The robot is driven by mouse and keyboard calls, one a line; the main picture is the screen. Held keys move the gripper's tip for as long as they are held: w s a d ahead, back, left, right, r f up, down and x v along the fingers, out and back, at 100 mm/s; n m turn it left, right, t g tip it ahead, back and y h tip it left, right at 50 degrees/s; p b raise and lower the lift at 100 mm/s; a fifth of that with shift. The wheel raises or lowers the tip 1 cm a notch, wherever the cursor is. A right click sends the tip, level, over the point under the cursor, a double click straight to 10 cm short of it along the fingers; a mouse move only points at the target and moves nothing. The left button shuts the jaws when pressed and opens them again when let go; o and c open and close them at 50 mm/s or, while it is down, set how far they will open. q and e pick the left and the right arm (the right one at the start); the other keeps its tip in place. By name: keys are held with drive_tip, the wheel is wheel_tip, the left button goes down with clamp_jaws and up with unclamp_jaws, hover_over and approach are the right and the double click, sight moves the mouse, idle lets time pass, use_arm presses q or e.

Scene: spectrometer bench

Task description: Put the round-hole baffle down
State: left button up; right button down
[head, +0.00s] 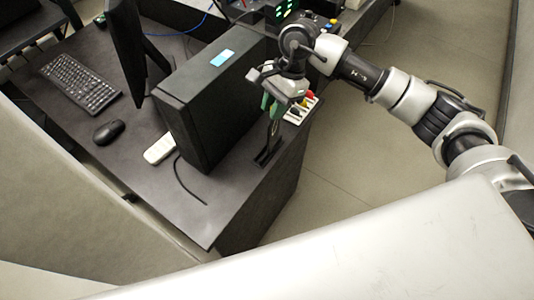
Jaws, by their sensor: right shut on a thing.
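My right gripper (268,98) is above the right end of the dark bench, beside the black computer case. It points down and is shut on a thin dark piece, which I take to be the round-hole baffle (269,146). The baffle hangs or stands below the fingers, close to the bench top near its right edge. I cannot tell whether its lower end touches the bench. Its hole does not show from here. Green parts show at the fingers. My left gripper is not in view.
A white holder with red, yellow and dark pieces (300,108) is just right of the gripper. The black computer case (205,108) stands close on the left. The bench's front corner (225,215) is bare.

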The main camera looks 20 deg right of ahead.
wheel_tip(320, 180, down, 7)
drive_tip(key=w+m+t+p, duration=0.1)
drive_tip(key=w+m, duration=0.1)
drive_tip(key=shift+w+a+f+m+p, duration=0.2)
drive_tip(key=shift+a+m+p, duration=0.1)
drive_tip(key=shift+m+p, duration=0.1)
drive_tip(key=c, duration=1)
unclamp_jaws()
drive_tip(key=shift+c, duration=0.2)
drive_tip(key=b+v, duration=0.2)
drive_tip(key=v, duration=1)
